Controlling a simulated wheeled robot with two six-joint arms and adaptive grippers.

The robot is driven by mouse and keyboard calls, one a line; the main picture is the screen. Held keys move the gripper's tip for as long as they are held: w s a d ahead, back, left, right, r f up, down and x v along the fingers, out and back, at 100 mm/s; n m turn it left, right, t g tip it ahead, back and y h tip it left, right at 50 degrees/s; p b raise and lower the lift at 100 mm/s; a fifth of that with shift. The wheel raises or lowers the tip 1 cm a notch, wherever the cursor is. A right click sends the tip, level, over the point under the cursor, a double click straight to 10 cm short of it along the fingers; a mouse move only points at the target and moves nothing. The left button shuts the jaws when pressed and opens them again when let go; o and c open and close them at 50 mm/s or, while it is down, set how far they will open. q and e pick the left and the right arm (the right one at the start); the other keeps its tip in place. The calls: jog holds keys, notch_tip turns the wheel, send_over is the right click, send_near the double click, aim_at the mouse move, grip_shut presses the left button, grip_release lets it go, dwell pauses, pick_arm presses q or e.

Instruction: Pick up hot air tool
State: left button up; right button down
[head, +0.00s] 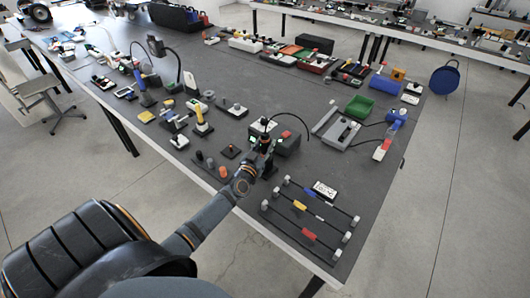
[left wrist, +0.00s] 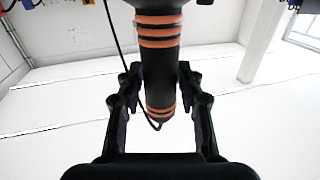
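The hot air tool is a black handle with orange rings. In the left wrist view the hot air tool (left wrist: 159,70) hangs between the two fingers of my left gripper (left wrist: 159,105), with a narrow gap visible on each side. The gripper is open around it. In the head view my left gripper (head: 264,164) is at the near edge of the table, beside a dark box-shaped station (head: 288,143). The tool is mostly hidden there by the gripper and is hard to make out. My right gripper is not in view.
The grey table (head: 240,75) holds many small tools. A rack with red, yellow and blue parts (head: 309,234) lies right of the gripper. A yellow-topped tool (head: 200,117) stands to the left. A black cable (head: 299,121) arcs beside the station. A green bin (head: 359,106) stands farther back.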

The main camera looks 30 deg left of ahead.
pick_arm(q)
jog(key=c, duration=0.6)
notch_tip(320, 180, up, 10)
jog(key=p, duration=0.9)
